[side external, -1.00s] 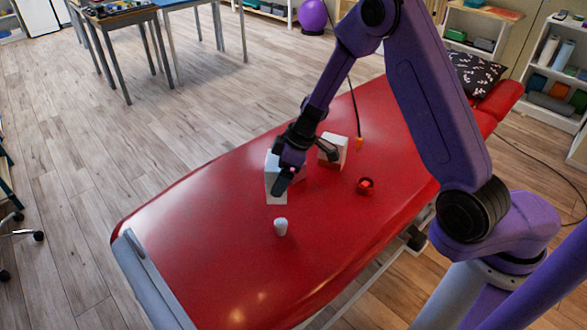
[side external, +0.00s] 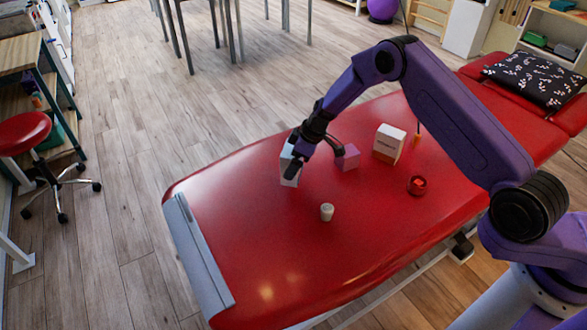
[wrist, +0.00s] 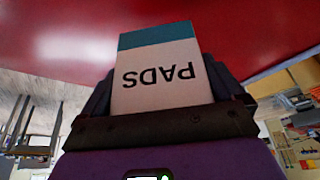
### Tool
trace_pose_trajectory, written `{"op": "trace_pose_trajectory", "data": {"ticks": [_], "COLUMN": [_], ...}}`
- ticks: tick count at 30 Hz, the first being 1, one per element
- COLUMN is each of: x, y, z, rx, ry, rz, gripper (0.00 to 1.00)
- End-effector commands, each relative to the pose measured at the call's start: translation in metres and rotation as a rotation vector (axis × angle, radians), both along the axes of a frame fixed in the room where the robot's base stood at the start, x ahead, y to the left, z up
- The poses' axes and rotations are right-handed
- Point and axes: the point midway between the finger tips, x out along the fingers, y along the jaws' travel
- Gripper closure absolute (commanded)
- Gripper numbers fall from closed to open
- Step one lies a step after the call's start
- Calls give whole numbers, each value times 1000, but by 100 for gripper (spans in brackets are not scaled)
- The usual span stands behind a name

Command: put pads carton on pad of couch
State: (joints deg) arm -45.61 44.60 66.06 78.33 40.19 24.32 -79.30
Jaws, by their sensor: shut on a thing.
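The pads carton (wrist: 158,78) is white with a teal band and the word PADS, upside down in the wrist view. My gripper (wrist: 158,108) is shut on it, with a dark finger along each side. In the side view my gripper (side external: 297,160) is over the red couch, and the carton (side external: 287,180) shows partly behind its fingers. I cannot tell whether the carton's base touches the couch. The red pad of the couch (side external: 245,228) extends beneath.
On the pad are a purple box (side external: 348,159), a white-and-orange carton (side external: 388,145), a white bottle (side external: 327,212) and a red round item (side external: 417,185). A patterned pillow (side external: 535,78) lies at the far end. The pad's near end is clear.

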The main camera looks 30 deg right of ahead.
Motion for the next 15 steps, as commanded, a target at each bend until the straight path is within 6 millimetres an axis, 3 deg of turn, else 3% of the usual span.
{"op": "trace_pose_trajectory", "data": {"ticks": [15], "x": [7], "y": [2], "z": [-39], "rx": [-1], "ry": [-1], "rz": [0], "gripper": [38]}}
